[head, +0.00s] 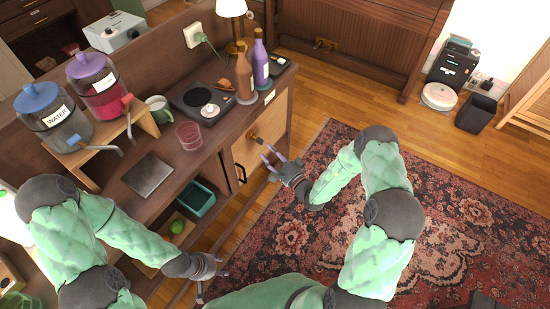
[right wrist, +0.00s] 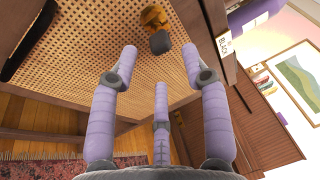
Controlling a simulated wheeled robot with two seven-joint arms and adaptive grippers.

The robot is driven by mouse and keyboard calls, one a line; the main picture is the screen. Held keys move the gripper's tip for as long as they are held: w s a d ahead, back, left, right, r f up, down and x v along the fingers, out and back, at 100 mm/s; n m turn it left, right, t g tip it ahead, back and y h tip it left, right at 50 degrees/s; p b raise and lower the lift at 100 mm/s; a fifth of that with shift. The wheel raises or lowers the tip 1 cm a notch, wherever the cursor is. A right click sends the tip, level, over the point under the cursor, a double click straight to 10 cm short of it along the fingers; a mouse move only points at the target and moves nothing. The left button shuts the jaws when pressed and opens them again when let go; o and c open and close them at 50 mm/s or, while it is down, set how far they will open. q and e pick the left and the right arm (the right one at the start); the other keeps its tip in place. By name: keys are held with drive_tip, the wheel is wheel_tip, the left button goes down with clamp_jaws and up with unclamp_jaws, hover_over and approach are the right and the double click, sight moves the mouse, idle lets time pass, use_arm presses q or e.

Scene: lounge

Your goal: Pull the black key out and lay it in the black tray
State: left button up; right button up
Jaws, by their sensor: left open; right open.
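The black key (right wrist: 160,42) stands in a brass lock (right wrist: 153,17) on the woven cabinet door, ahead of my right fingertips. In the head view the brass lock (head: 253,137) shows on the pale door. My right gripper (head: 267,161) is open and empty in front of the door; its spread fingers also show in the right wrist view (right wrist: 160,60), with the key beyond the gap between them. A dark piece that looks like the black tray (head: 279,67) lies at the sideboard's far end, partly hidden by bottles. My left gripper (head: 211,279) is open and empty, low beside the sideboard.
A brown bottle (head: 244,78) and a purple bottle (head: 260,66) stand near that tray. A turntable (head: 190,96), a glass (head: 189,135) and a dark slab (head: 148,175) sit on the sideboard. The rug (head: 450,215) beside it has free room.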

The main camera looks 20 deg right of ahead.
sight(262, 144)
drive_tip(key=shift+b+x, duration=0.35)
drive_tip(key=shift+x, duration=2.75)
